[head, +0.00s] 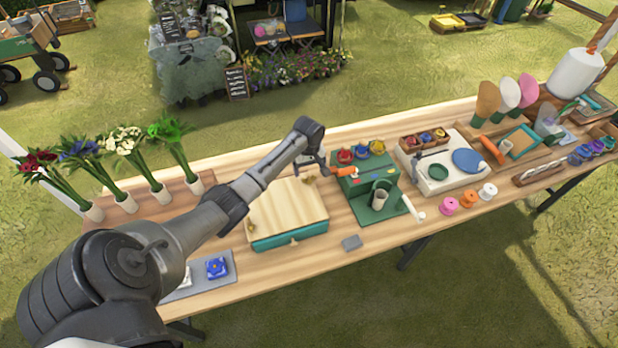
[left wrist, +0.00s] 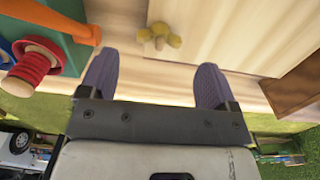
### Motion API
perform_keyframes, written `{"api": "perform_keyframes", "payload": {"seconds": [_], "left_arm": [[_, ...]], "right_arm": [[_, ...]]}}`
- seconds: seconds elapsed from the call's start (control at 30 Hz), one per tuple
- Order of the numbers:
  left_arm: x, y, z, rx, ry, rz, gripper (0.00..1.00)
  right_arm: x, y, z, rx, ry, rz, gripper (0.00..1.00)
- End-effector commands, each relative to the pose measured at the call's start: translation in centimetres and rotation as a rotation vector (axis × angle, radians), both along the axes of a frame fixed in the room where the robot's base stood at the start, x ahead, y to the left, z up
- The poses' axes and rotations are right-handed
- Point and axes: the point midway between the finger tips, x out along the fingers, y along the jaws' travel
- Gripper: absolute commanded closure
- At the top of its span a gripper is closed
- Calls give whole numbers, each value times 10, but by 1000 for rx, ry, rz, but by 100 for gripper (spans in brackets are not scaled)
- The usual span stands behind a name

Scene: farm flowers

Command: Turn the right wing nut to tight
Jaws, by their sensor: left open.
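The flower press is a pale wooden board (head: 287,208) over a teal base (head: 290,236) in the middle of the table. The right wing nut (head: 309,180) is a small brass piece near the board's far right corner. The left wing nut (head: 251,227) is at its left edge. My left gripper (head: 318,164) is beside the right wing nut, open and empty. In the left wrist view the brass wing nut (left wrist: 158,37) lies ahead of the two purple fingertips (left wrist: 153,75), between their lines and apart from both. My right gripper is not in view.
A green crank device (head: 375,195) with an orange handle and coloured spools stands close to the right of the press. Flower bunches (head: 122,142) stand at the left. The table front near the press is mostly clear.

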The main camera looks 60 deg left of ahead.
Motion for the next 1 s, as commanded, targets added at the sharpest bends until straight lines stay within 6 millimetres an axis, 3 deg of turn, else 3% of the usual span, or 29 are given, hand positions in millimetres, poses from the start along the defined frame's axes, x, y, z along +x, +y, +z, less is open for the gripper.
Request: {"api": "perform_keyframes", "payload": {"seconds": [0.2, 0.4, 0.83, 1.0], "left_arm": [[0, 0, -34, -1, 2, -1, 17], [0, 0, -49, 0, 0, -1, 17], [0, 0, -54, 1, 0, -2, 17], [0, 0, -54, 1, 0, -2, 32]], "right_arm": [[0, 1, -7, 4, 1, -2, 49], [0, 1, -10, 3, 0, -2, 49], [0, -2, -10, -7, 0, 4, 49], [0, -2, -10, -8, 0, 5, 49]]}}
